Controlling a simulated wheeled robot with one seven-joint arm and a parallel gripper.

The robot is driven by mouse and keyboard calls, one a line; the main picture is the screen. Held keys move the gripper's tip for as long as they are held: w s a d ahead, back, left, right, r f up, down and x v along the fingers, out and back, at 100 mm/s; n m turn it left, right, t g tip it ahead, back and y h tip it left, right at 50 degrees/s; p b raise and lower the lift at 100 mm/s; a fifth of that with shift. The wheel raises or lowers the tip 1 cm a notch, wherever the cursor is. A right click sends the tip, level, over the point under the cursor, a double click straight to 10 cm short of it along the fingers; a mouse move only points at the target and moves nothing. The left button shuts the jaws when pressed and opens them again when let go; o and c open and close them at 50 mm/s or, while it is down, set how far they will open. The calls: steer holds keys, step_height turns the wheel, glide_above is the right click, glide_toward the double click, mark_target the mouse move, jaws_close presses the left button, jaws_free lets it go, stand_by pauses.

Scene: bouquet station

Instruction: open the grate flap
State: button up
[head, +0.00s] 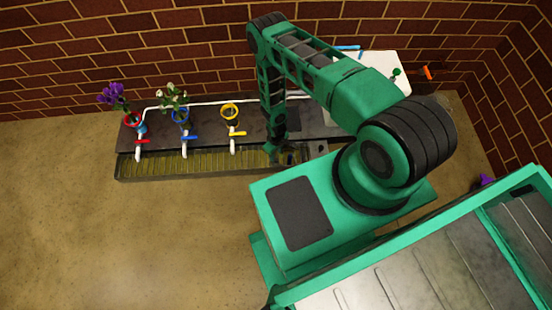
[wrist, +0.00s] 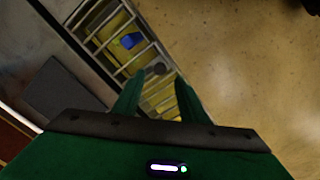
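The metal grate (head: 200,163) runs along the front of the dark counter in the head view, with yellow showing between its bars. In the wrist view the grate (wrist: 112,28) runs from the upper left toward my fingers. A small round grey knob (wrist: 158,69) shows near my fingertips; I cannot tell if it touches them. My gripper (wrist: 160,78) has its two green fingers apart, over the grate. In the head view my gripper (head: 287,154) is low at the grate's right end, partly hidden by my arm. The flap's edges and hinge are not clear.
Purple flowers (head: 113,95) and white flowers (head: 172,97) stand in two. A blue piece (wrist: 130,40) shows at the grate. The floor (head: 120,240) in front is clear.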

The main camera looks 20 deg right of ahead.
mark_target(276, 160)
steer(key=shift+f, duration=2.85)
jaws_close()
